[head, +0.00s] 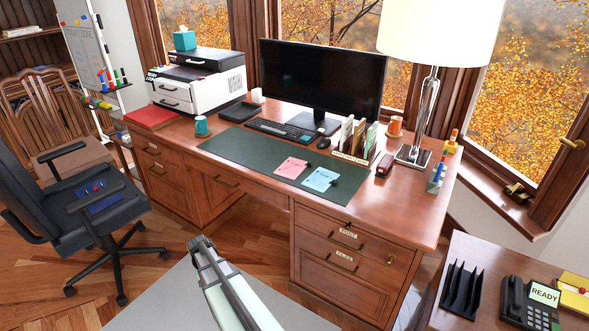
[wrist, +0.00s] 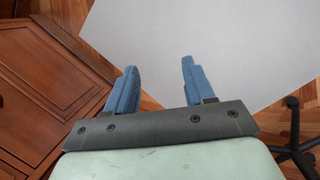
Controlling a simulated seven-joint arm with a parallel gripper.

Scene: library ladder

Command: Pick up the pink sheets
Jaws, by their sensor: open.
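The pink sheets (head: 291,167) lie flat on the dark green desk mat (head: 240,151), left of some light blue sheets (head: 321,179). A small dark object touches the pink sheets' right edge; I cannot tell what it is. My gripper is low in front of the desk, well short of the pink sheets. In the wrist view its two blue fingers (wrist: 158,88) are apart, with nothing between them. The pink sheets are out of the wrist view. The fingertips are not clear in the head view.
A monitor (head: 318,82), keyboard (head: 281,130), file holder (head: 355,143) and lamp (head: 422,110) stand behind the mat on the wooden desk (head: 400,200). A mug (head: 201,125) is at the left. An office chair (head: 75,190) stands left. The mat's left part is clear.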

